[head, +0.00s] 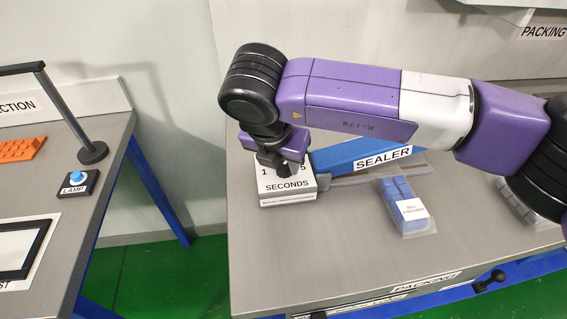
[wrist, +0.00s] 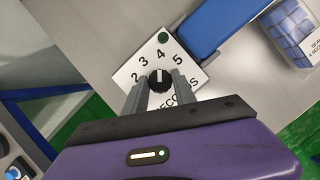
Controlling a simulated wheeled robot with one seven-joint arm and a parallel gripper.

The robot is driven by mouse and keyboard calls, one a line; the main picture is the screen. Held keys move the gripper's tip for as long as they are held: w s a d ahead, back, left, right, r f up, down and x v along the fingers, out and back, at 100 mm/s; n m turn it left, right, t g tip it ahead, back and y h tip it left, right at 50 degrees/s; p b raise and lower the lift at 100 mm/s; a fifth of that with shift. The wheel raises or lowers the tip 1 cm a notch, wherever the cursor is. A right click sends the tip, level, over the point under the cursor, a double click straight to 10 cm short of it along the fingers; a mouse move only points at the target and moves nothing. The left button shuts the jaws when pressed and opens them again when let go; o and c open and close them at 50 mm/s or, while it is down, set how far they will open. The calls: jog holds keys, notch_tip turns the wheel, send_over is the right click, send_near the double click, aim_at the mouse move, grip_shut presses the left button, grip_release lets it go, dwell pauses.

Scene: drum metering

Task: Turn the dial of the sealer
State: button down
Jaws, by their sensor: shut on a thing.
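The sealer's dial (wrist: 159,82) is a small black knob with a pale pointer line, set in a white face (wrist: 131,73) marked 2, 3, 4, 5 and SECONDS. In the wrist view the line points up the picture, between the 3 and 4 marks as near as I can tell. My gripper (wrist: 158,92) is shut on the dial, one grey finger on each side. In the head view my gripper (head: 279,169) is over the white dial box (head: 288,199) and hides the dial. The blue sealer bar (head: 345,153) extends right from the box. A green round spot (wrist: 163,38) is on the face.
A clear bag of blue blocks (head: 405,207) lies on the grey packing bench (head: 330,248), right of the dial box. At left, another bench holds a lamp switch (head: 78,181), a black post (head: 92,152) and an orange block (head: 22,149). A gap separates the benches.

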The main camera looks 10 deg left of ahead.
dwell(0.3)
jog(key=c, duration=1)
grip_release()
jog(key=shift+c, duration=0.2)
jog(key=v, duration=0.7)
jog(key=shift+r, duration=0.35)
jog(key=shift+s, duration=0.15)
